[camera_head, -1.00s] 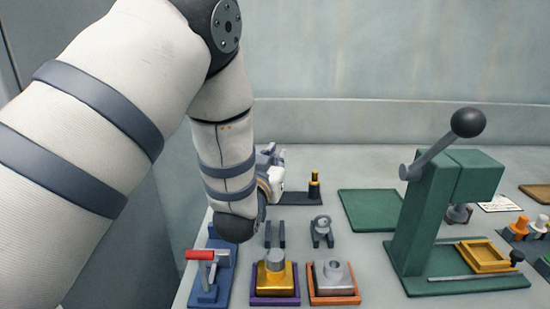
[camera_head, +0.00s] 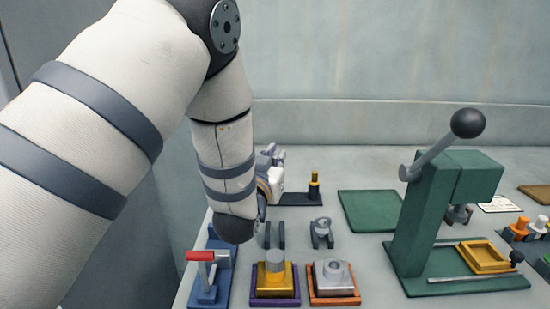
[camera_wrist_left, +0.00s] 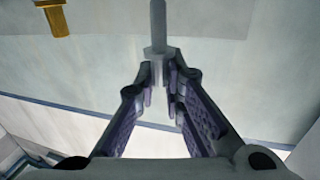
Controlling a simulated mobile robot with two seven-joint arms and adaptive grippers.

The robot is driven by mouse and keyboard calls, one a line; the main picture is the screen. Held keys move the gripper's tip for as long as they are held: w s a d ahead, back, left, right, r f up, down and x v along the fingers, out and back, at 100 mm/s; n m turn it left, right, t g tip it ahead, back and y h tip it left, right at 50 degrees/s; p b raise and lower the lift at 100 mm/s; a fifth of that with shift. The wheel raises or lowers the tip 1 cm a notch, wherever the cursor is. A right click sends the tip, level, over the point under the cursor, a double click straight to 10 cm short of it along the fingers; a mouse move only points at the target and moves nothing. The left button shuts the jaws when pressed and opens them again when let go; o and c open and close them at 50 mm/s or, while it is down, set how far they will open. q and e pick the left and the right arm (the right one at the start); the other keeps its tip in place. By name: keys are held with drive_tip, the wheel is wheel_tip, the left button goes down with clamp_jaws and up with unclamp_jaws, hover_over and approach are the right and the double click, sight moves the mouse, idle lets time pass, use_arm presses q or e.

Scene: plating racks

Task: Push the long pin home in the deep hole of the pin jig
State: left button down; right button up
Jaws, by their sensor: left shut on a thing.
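My left gripper (camera_wrist_left: 162,72) is shut on a grey pin (camera_wrist_left: 158,22), which sticks out beyond the fingertips in the left wrist view. In the head view my left gripper's body (camera_head: 270,172) shows behind my arm; its fingertips and the pin are hidden there. A dark flat base (camera_head: 292,199) lies beside the gripper with an upright brass pin (camera_head: 314,184) at its right end. It looks like the pin jig, but its left part is hidden and I see no deep hole. A brass piece (camera_wrist_left: 53,17) also shows at upper left in the wrist view.
A red-handled clamp on a blue base (camera_head: 208,286), a purple-trimmed tray (camera_head: 275,300) and an orange-trimmed tray (camera_head: 334,299) stand in front. Dark upright holders (camera_head: 274,236) stand behind them. A green lever press (camera_head: 420,220) stands right. The green mat (camera_head: 370,211) is bare.

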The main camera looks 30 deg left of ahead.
sight(274, 157)
use_arm(q)
drive_tip(key=shift+f, duration=0.9)
drive_tip(key=c, duration=1.6)
unclamp_jaws()
wheel_tip(274, 157, up, 10)
drive_tip(key=shift+r, duration=0.1)
